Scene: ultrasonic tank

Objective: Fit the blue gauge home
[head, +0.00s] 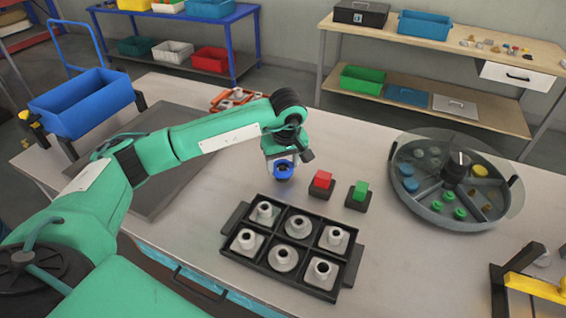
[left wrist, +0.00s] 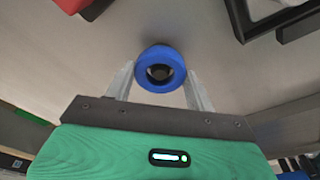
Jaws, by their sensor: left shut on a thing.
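The blue gauge (head: 283,173) is a thick ring with a dark hole. My left gripper (head: 282,162) is shut on it and holds it over the table, behind the black tray. In the left wrist view, the ring (left wrist: 143,69) sits between the two fingers. The black tray (head: 235,217) has several compartments, each with a pale grey piece with a collar and a dark hole. Some pieces have square bases and some round, such as the back middle piece (head: 298,224). All of these are apart from the ring. My right gripper is not in view.
A round sectioned tank (head: 424,210) holds small coloured parts at right. A yellow-barred stand (head: 538,288) is at the lower right. A dark mat (head: 160,195) lies under my left arm.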

